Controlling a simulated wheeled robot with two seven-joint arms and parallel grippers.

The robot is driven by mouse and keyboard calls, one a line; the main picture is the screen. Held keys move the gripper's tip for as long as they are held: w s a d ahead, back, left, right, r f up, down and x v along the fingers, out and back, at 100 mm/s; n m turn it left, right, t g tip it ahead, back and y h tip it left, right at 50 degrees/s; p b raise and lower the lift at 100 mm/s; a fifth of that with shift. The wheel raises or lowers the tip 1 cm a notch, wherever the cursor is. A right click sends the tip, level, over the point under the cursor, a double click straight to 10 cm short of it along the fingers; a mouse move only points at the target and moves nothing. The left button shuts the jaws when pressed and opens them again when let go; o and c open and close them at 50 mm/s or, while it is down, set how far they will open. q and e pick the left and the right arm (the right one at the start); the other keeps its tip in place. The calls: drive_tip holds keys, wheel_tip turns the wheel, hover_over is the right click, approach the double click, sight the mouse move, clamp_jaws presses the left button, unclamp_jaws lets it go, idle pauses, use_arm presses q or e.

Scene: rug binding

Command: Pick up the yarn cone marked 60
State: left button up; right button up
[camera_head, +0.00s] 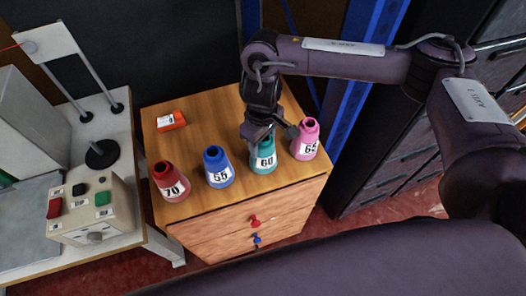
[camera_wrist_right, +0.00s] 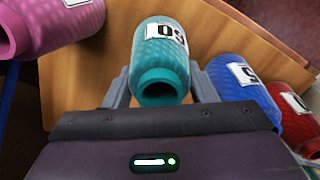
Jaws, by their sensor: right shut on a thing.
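The teal yarn cone marked 60 (camera_head: 263,158) stands on the wooden cabinet top, between the blue and pink cones. My right gripper (camera_head: 266,135) reaches down to it from behind and is shut on its upper part. In the right wrist view the teal cone (camera_wrist_right: 161,62) sits between the two grey fingers of the right gripper (camera_wrist_right: 162,88), its open top toward the camera. Whether its base touches the cabinet top is hard to tell. My left gripper is not in view.
A pink cone (camera_head: 305,140) stands close to the right, a blue cone marked 55 (camera_head: 217,168) to the left, and a red cone marked 70 (camera_head: 170,182) beyond it. An orange box (camera_head: 171,121) lies at the back left. A control box (camera_head: 92,212) is on the left table.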

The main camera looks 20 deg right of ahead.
drive_tip(key=c, duration=0.4)
drive_tip(key=shift+r, duration=0.15)
